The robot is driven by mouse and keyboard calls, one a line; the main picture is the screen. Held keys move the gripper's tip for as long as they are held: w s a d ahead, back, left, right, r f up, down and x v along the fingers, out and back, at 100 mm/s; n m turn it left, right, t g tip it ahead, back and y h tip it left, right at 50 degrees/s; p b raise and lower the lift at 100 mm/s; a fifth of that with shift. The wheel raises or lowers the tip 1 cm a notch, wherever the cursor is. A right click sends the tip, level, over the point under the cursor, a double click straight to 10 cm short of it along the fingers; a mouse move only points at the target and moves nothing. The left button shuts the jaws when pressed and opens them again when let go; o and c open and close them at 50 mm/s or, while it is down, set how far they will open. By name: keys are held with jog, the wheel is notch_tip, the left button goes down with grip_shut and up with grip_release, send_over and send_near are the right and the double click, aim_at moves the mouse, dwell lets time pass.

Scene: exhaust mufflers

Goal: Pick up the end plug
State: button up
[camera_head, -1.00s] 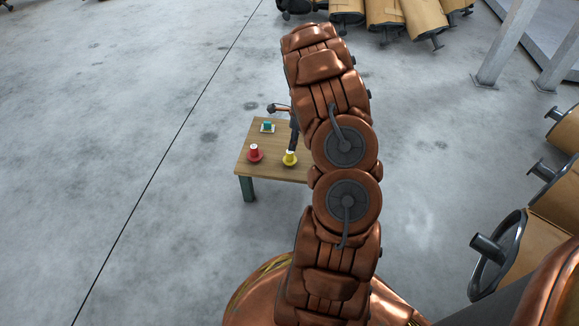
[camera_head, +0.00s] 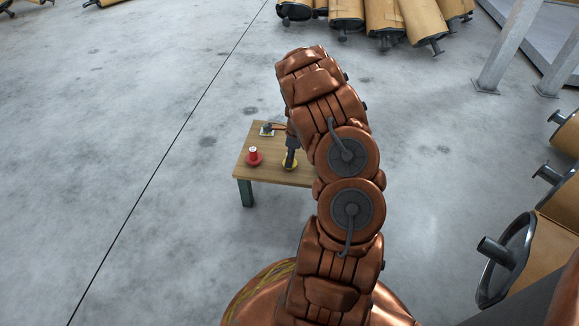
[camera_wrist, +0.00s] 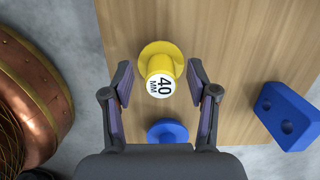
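A yellow end plug (camera_wrist: 160,65) with a round flange and a white top marked "40 MM" stands on the wooden table (camera_wrist: 235,45). In the wrist view my gripper (camera_wrist: 160,80) is open, with one finger on each side of the plug and visible gaps between. In the head view the yellow plug (camera_head: 287,167) is mostly hidden under my gripper (camera_head: 291,158). A red plug (camera_head: 254,157) stands to its left on the table.
A blue round piece (camera_wrist: 167,132) lies close below the yellow plug in the wrist view. A blue block with holes (camera_wrist: 288,116) is at the right. Wrapped mufflers (camera_head: 415,22) lie on the floor beyond the table.

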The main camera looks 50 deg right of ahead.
grip_shut()
jog(key=shift+r, duration=0.1)
dwell(0.3)
